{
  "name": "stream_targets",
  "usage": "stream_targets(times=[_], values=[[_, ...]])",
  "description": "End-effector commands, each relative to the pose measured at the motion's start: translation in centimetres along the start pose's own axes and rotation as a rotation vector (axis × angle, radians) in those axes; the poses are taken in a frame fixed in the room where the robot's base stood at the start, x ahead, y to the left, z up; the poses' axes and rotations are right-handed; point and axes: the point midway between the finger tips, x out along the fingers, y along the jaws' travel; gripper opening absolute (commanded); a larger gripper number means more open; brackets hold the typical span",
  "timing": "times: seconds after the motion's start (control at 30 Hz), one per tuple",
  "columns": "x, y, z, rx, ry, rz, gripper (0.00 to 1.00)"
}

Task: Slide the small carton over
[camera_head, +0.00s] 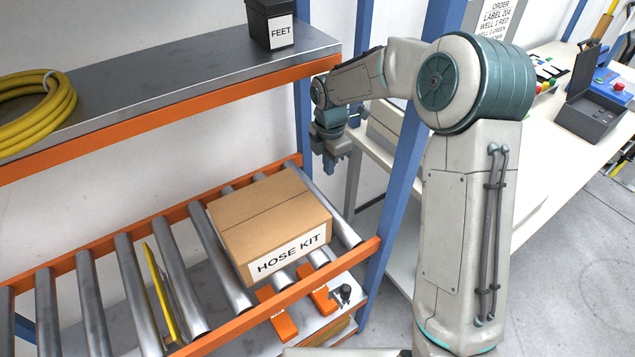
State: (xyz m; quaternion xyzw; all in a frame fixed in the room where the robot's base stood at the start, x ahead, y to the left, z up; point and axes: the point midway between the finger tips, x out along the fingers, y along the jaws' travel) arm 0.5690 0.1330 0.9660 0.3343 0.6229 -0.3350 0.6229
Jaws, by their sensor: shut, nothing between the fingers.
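A small brown carton (262,214) labelled "HOSE KIT" sits on the roller shelf, near its right end. Its label faces the front rail. My gripper (329,170) hangs fingers down, just beyond the carton's far right corner, near the blue rear post. It is apart from the carton as far as I can see. The fingers are small in the view and look closed and empty.
Metal rollers (128,290) run between orange rails, with free rollers left of the carton. A yellow upright strip (160,291) stands among them. Above is a shelf (180,75) with a yellow hose coil (32,108) and a black "FEET" bin (271,24). A blue post (400,180) stands right.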

Motion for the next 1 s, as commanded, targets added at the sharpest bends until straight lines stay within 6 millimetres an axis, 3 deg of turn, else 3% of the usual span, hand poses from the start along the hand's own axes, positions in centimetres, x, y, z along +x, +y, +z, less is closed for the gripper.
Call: stream_targets(times=[0.17, 0.57, 0.73, 1.0], values=[[1.9, 0.1, -0.3, -0.017, 0.003, -0.004, 0.00], [10.1, 0.0, -0.2, -0.015, 0.003, -0.006, 0.00], [9.8, 0.0, -2.8, -0.014, 0.001, -0.002, 0.00], [9.9, 0.0, -4.1, -0.009, 0.001, 0.000, 0.00]])
